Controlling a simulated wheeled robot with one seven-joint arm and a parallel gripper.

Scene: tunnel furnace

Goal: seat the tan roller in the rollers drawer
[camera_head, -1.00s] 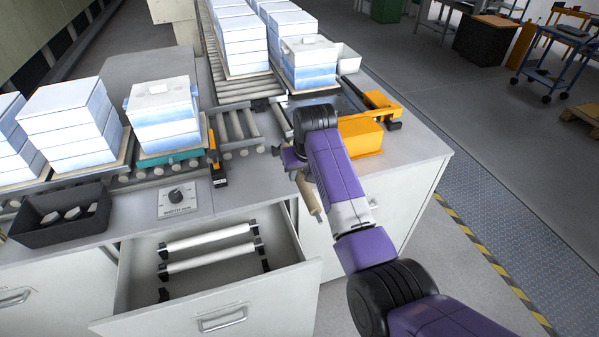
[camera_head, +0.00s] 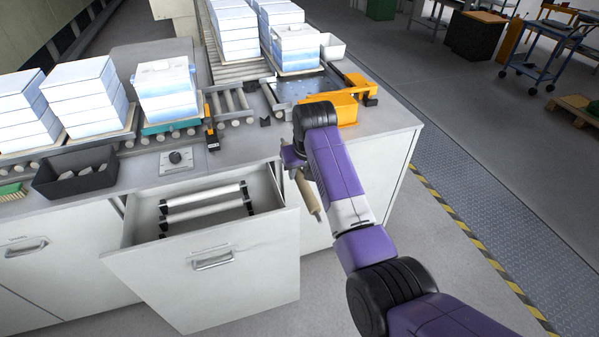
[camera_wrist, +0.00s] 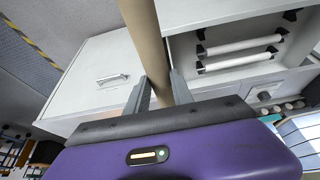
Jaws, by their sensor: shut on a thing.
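The tan roller (camera_head: 309,193) hangs from my gripper (camera_head: 293,160), to the right of the open drawer. In the wrist view my gripper (camera_wrist: 160,92) is shut on the tan roller (camera_wrist: 148,40), one finger on each side of it. The rollers drawer (camera_head: 205,265) is pulled out below the counter. Two white rollers (camera_head: 204,197) lie across black holders inside it. The drawer and its white rollers (camera_wrist: 240,43) also show on the right of the wrist view. The roller is apart from the drawer holders. Part of the gripper is hidden by my arm.
A black bin (camera_head: 75,175) with pale pieces and a dial panel (camera_head: 176,160) are on the counter above the drawer. Blue-white stacks (camera_head: 168,90) stand on the conveyor. An orange unit (camera_head: 331,108) is beside my wrist.

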